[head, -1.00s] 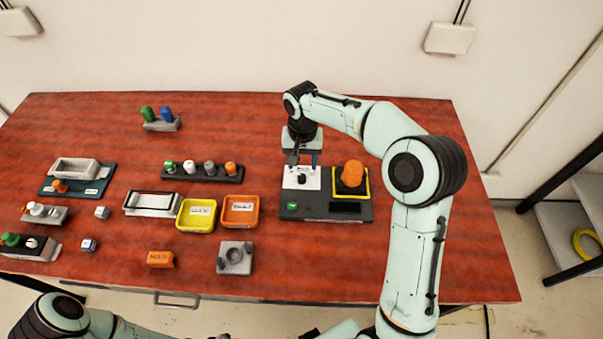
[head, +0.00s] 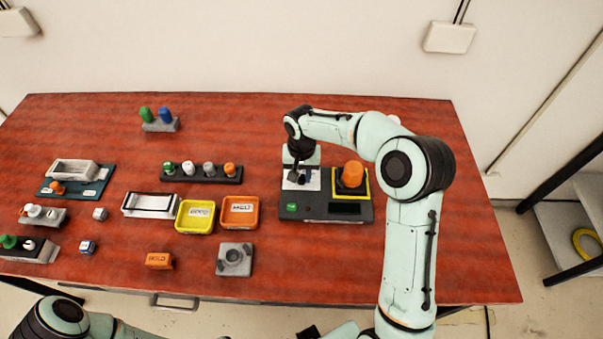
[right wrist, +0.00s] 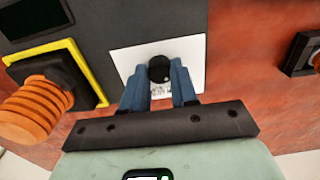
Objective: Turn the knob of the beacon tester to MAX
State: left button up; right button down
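The beacon tester (head: 355,213) is a dark box at the right of the table. It has a white panel, an orange ribbed beacon (head: 351,174) in a yellow-framed socket, a green button (head: 292,208) and a dark display. In the right wrist view its round black knob (right wrist: 159,69) sits on the white panel (right wrist: 190,55); marks beside it are too small to read. My right gripper (right wrist: 160,80) points down over the knob, its blue fingers apart, one on each side. I see no clear contact. In the head view my right gripper (head: 301,178) partly hides the panel. My left gripper is out of view.
An orange tray (head: 258,212) and a yellow tray (head: 184,217) stand left of the tester. A dark rack (head: 202,180) with several coloured caps is behind them. A grey fixture (head: 235,271) lies in front. The tabletop right of the tester is clear beside my arm.

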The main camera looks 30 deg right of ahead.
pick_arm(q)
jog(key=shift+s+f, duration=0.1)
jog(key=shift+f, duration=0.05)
pick_arm(e)
jog(key=shift+m, duration=0.3)
jog(key=m+b, duration=0.1)
jog(key=m, duration=0.1)
jog(key=shift+m, duration=0.4)
jog(key=m, duration=0.9)
jog(key=shift+a, duration=0.1)
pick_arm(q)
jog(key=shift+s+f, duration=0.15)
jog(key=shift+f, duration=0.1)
pick_arm(e)
jog(key=m, duration=0.5)
jog(key=shift+m, duration=0.3)
jog(key=c, duration=0.9)
grip_release()
jog(key=shift+o, duration=0.2)
